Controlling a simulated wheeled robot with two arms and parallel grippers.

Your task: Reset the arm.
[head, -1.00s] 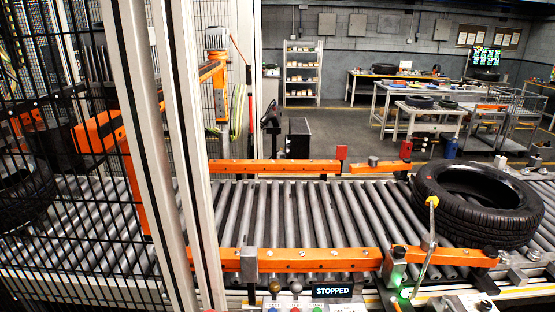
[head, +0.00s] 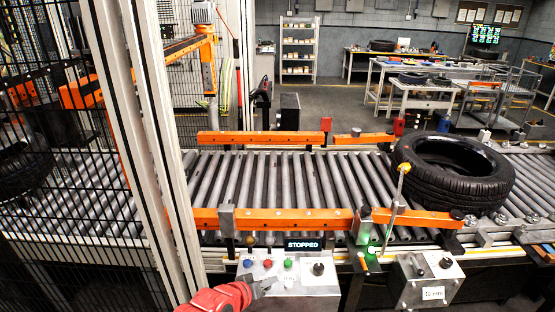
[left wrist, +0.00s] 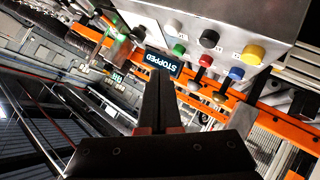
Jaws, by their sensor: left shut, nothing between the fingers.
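My left arm is red and comes in at the bottom of the head view. Its gripper (head: 266,284) is shut and empty, at the front of the grey control box (head: 310,288). In the left wrist view the shut dark fingers (left wrist: 158,80) point toward the box (left wrist: 240,18), apart from its buttons. The box carries a blue button (head: 248,264), a red button (head: 268,263), a green button (head: 288,263) and a black knob (head: 318,268). The wrist view also shows a yellow button (left wrist: 251,55). A sign (head: 303,244) reads STOPPED. My right gripper is not in view.
A second box (head: 430,280) stands right of the control box. A fence with white posts (head: 130,120) closes the left side. Another tyre (head: 22,165) is behind it.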

